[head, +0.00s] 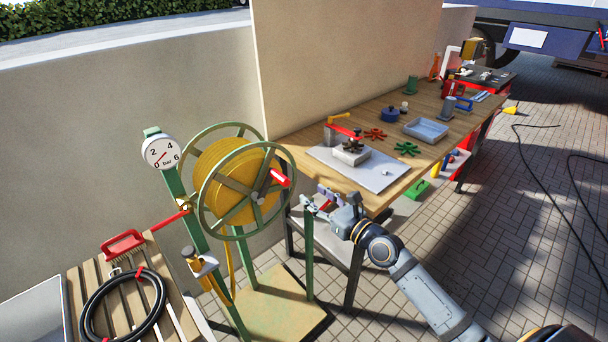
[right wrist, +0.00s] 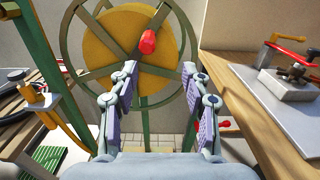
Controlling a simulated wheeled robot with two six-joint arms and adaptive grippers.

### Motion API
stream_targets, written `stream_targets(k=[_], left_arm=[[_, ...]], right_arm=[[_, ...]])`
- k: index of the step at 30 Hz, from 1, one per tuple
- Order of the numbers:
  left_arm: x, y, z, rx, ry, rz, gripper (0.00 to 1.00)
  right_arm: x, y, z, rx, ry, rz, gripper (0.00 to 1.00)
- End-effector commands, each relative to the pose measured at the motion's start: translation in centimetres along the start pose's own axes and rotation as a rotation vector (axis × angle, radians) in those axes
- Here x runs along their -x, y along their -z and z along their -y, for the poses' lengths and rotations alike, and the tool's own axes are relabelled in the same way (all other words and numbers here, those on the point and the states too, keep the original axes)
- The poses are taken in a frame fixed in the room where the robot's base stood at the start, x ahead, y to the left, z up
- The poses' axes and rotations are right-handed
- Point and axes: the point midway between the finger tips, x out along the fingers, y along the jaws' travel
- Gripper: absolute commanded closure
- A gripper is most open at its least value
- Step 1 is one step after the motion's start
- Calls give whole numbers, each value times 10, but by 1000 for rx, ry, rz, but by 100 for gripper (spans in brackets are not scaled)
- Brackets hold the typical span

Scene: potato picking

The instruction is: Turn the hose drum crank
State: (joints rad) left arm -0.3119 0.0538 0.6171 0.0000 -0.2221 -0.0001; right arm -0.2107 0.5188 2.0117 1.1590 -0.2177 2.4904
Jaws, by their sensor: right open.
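The hose drum (head: 222,180) is a yellow reel between green spoked wheels on a green stand, left of centre in the head view. Its crank handle (head: 280,178) is a red grip on the right side of the near wheel. My right gripper (head: 318,202) is open and empty, below and to the right of the crank handle. In the right wrist view the red crank handle (right wrist: 148,42) shows ahead, above and between the open fingers (right wrist: 158,88), apart from them. The yellow drum (right wrist: 112,50) lies behind it. My left gripper does not show.
The wooden workbench (head: 395,180) stands close on the right, with a metal plate and clamp (head: 350,152). A slatted table (head: 185,315) with a coiled black hose (head: 88,315) is at lower left. A pressure gauge (head: 160,152) tops the stand.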

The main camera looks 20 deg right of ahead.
Motion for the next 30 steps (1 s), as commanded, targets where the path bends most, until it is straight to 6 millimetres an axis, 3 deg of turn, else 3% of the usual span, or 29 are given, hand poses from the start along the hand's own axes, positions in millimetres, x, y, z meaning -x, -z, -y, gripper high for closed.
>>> stream_targets(k=[5,10,18,29,30], left_arm=[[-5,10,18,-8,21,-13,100],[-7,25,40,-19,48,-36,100],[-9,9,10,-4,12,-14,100],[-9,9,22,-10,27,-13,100],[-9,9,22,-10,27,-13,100]], right_arm=[[-18,-1,1,0,3,7,52],[-56,-2,0,0,0,7,52],[-99,-1,0,5,-1,3,52],[-106,-1,0,7,-2,1,52],[-106,-1,0,7,-2,1,58]])
